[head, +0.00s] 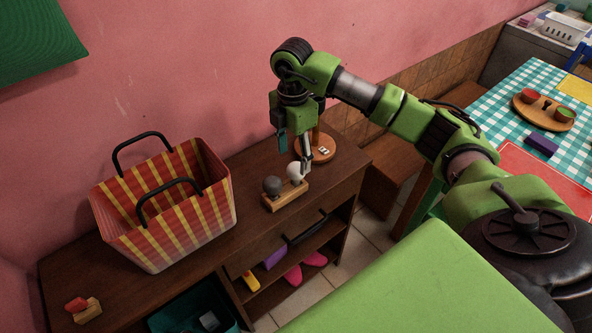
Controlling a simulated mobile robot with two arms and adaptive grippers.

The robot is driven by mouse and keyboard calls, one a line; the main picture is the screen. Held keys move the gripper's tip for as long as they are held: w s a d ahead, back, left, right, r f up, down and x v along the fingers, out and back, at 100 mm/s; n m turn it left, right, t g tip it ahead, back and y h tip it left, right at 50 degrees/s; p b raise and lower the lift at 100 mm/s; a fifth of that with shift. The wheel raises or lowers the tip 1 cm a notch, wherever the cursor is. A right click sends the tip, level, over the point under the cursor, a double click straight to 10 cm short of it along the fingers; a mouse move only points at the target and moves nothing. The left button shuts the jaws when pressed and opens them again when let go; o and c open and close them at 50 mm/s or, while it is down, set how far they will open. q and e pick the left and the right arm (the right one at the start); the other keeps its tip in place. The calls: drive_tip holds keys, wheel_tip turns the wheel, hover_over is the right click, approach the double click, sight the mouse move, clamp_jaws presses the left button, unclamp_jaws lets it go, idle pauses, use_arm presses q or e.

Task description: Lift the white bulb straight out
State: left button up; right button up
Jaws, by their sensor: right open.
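The white bulb (294,171) stands in a small wooden block (286,196) on the dark wooden cabinet top, at the block's right end. A dark grey bulb (271,185) stands beside it at the left end. My right gripper (294,155) points down just above and behind the white bulb. Its fingers are apart, one to the left and one at the bulb's right side. I cannot tell whether that finger touches the bulb. My left gripper is not in view.
A round wooden lamp base (327,152) stands close behind my right gripper. A striped bag (170,215) with black handles fills the cabinet's left part. A red item on a small block (86,312) sits at the near left. The cabinet top between bag and block is clear.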

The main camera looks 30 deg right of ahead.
sight(296, 165)
drive_tip(key=shift+f, duration=0.45)
drive_tip(key=shift+s+d+f+p, duration=0.15)
drive_tip(key=shift+f+p, duration=0.25)
drive_tip(key=shift+f, duration=0.2)
drive_tip(key=shift+d+f+p, duration=0.15)
drive_tip(key=shift+f+p, duration=0.25)
drive_tip(key=shift+f, duration=0.15)
wheel_tip(296, 165, down, 2)
drive_tip(key=shift+d+f, duration=0.1)
drive_tip(key=shift+f, duration=0.45)
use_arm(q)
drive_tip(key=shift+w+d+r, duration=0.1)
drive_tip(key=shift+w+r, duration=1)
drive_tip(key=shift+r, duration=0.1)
use_arm(e)
drive_tip(key=c, duration=0.9)
